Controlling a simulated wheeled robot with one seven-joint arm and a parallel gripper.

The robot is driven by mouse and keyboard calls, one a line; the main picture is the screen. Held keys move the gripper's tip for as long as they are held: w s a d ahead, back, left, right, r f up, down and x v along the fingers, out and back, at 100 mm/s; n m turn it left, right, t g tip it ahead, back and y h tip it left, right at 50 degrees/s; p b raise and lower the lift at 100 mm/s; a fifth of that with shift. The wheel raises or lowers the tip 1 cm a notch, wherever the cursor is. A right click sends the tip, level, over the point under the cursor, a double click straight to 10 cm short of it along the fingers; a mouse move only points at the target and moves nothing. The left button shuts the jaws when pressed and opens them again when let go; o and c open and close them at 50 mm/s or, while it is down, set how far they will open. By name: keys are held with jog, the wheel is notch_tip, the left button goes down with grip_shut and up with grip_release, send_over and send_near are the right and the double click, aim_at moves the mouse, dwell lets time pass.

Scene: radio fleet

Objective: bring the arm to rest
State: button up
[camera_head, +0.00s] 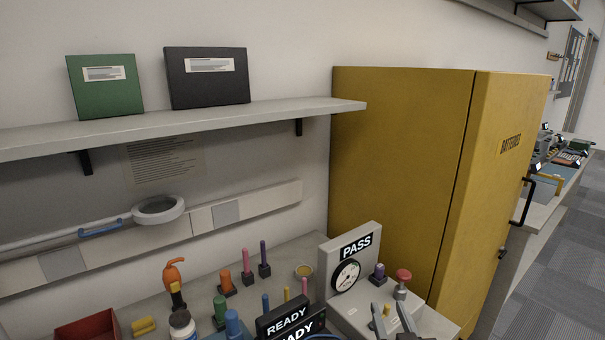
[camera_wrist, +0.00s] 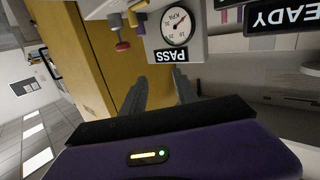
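My gripper (camera_head: 390,313) shows at the bottom of the head view, in front of the grey test stand (camera_head: 337,262). In the wrist view, turned upside down, its two fingers (camera_wrist: 160,74) stand apart with nothing held between them. The stand bears a PASS sign (camera_head: 356,246), a round gauge (camera_head: 346,275) and a red knob (camera_head: 403,276). The gauge also shows in the wrist view (camera_wrist: 174,27). Most of my arm is out of view.
A tall yellow battery cabinet (camera_head: 400,170) stands behind the test stand. A shelf (camera_head: 200,124) and a ring lamp (camera_head: 158,209) overhang the bench at left. READY boxes (camera_head: 287,320), bottles and several small antennas crowd the bench. Open floor (camera_head: 560,270) lies at right.

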jog(key=s+d+f+g, duration=0.1)
jog(key=s+f, duration=0.1)
jog(key=s, duration=1.9)
jog(key=s+d+f+g, duration=0.1)
jog(key=s+f, duration=0.2)
jog(key=s, duration=1.9)
jog(key=shift+s+d+f, duration=0.2)
jog(key=shift+d+f, duration=0.1)
